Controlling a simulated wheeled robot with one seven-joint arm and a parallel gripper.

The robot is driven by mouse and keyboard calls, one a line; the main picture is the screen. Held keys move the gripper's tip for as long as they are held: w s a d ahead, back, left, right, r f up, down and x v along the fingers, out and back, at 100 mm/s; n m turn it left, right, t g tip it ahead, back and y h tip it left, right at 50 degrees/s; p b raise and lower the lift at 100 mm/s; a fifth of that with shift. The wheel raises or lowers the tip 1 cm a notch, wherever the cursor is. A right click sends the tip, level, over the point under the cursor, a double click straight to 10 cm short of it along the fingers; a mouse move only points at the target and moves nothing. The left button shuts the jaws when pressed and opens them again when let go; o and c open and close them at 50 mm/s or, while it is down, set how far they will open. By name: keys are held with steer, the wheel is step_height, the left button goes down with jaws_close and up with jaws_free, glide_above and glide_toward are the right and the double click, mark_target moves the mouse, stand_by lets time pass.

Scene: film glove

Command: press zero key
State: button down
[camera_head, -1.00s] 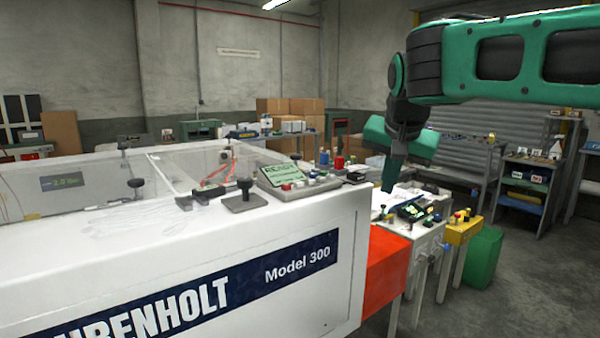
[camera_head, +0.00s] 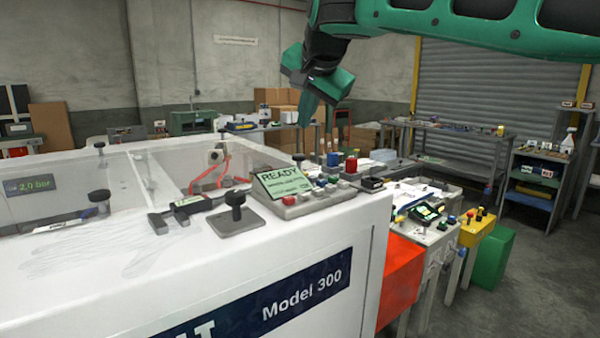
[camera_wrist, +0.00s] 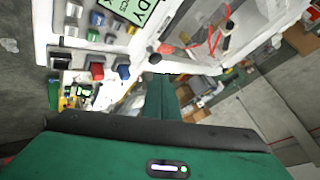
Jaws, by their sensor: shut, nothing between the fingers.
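My gripper (camera_head: 306,112) is shut and empty, with green fingers pointing down. It hangs in the air above and behind the white machine's control panel (camera_head: 325,197). In the wrist view the shut fingers (camera_wrist: 160,82) point past the panel's edge, apart from any key. A digital caliper (camera_head: 188,210) lies on the machine top, left of the panel. A small device with a lit green display (camera_head: 424,212) stands on a bench to the right. No label reading zero is legible, so I cannot tell which key it is.
The panel has a READY display (camera_head: 283,182) and several coloured buttons. Black knobs (camera_head: 235,206) stand up on the machine top (camera_head: 130,262). A red box (camera_head: 402,278) and a green bin (camera_head: 494,258) are at right. The air around my gripper is clear.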

steer(key=shift+w+d, duration=0.1)
steer(key=shift+w, duration=0.05)
steer(key=shift+f, duration=0.1)
steer(key=shift+f, duration=4.3)
steer(key=shift+f, duration=0.85)
steer(key=shift+r, duration=0.9)
steer(key=shift+r, duration=0.1)
step_height(320, 180, up, 5)
steer(key=shift+f, duration=0.1)
